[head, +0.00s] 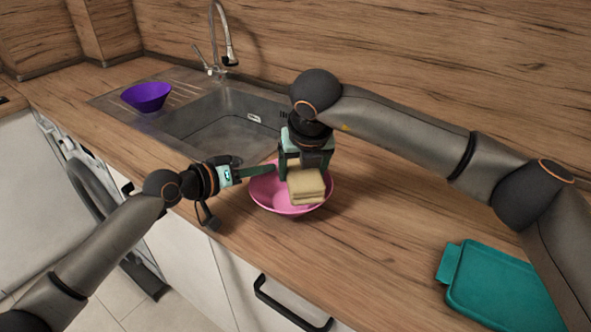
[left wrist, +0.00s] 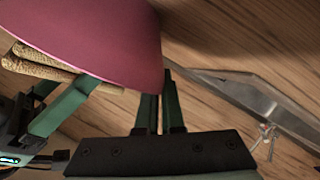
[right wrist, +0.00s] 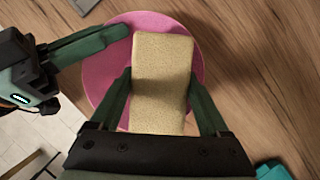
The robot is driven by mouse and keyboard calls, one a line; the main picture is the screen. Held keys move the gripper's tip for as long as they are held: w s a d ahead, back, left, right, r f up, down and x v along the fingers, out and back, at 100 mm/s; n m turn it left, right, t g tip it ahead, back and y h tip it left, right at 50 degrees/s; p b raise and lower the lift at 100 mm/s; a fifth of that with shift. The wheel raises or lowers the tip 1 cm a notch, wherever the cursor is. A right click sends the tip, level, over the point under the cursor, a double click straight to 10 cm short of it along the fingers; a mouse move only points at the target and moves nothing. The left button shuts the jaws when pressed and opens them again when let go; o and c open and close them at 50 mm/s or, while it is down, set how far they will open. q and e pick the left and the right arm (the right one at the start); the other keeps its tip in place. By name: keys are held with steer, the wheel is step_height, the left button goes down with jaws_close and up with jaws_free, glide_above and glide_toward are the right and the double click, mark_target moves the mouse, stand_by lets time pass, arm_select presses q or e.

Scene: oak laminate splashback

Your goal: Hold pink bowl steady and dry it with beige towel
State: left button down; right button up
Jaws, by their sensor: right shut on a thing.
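The pink bowl (head: 262,190) stands on the wooden counter in front of the sink; it also shows in the left wrist view (left wrist: 100,35) and the right wrist view (right wrist: 97,75). My left gripper (head: 262,170) is at the bowl's left rim, its fingers (left wrist: 160,100) close together with the rim between them, one finger partly hidden by the bowl. The beige towel (head: 306,187), a folded block, is at the bowl's inside (right wrist: 162,85). My right gripper (right wrist: 163,95) is shut on the towel from above, a finger on each side. The contact between towel and bowl is hidden.
A purple bowl (head: 147,96) stands on the drainer left of the sink basin (head: 215,125). A tap (head: 222,50) rises behind it. A teal tray or board (head: 495,285) lies at the right. The counter between bowl and teal item is clear. The front edge is close to the bowl.

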steer(key=shift+s+a, duration=0.2)
steer(key=shift+a, duration=1.1)
steer(key=shift+r, duration=0.15)
step_height(320, 180, up, 12)
steer(key=d, duration=0.1)
steer(key=shift+w+d+f, duration=0.15)
steer(key=shift+f, duration=0.1)
arm_select(q)
steer(key=c, duration=1)
jaws_free()
steer(key=v, duration=1.2)
